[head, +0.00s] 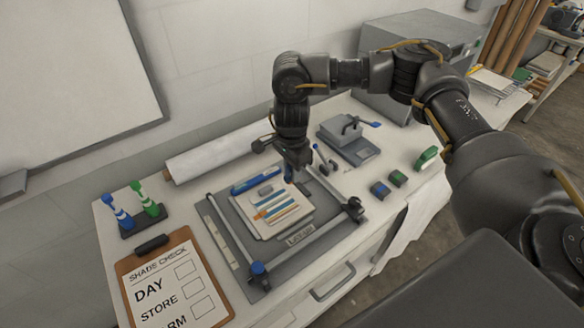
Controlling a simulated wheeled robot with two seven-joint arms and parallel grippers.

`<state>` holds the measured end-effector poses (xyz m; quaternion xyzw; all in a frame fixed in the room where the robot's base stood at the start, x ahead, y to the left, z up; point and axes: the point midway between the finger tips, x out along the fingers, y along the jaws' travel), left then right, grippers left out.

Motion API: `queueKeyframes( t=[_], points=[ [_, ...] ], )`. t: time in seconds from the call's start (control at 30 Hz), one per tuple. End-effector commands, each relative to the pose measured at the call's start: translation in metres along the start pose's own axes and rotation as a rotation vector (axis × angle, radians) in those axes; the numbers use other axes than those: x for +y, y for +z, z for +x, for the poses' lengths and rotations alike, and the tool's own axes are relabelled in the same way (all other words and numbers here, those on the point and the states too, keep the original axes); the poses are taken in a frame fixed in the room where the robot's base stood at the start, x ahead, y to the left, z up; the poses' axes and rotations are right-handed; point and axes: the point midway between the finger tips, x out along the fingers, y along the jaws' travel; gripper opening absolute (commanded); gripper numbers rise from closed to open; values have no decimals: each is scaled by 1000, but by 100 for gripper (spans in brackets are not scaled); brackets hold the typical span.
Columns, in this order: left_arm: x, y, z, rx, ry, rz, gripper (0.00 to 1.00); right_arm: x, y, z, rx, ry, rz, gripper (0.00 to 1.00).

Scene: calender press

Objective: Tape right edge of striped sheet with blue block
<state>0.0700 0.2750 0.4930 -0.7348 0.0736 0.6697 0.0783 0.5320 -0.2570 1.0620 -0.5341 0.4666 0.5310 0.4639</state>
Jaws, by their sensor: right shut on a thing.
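The striped sheet (273,213), pale with blue and orange stripes, lies on a grey board (228,232) with a frame of rods. My right gripper (293,172) points down at the sheet's far right corner. It is shut on a small blue piece (288,173), mostly hidden by the fingers; I cannot tell its full shape or whether it touches the sheet. A dark block with a blue top (380,190) sits on the table right of the board, next to one with a green top (398,178). My left gripper is out of view.
A blue bar (254,180) lies along the sheet's far edge. A white roll (220,151) and a grey device (349,139) stand behind. Blue and green stamps (133,207) and a clipboard (172,281) are at left. A green-and-white item (426,158) lies at right.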

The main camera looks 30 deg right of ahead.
Motion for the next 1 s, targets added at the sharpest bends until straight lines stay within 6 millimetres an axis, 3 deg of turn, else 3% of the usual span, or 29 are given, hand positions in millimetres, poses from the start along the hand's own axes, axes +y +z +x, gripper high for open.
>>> queueKeyframes(
  t=[0.7,1.0],
  points=[
    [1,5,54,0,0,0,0,0,1,65,0,0,-4,1],
    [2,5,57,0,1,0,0,0,1,68,0,-1,-4,1]
  ],
)
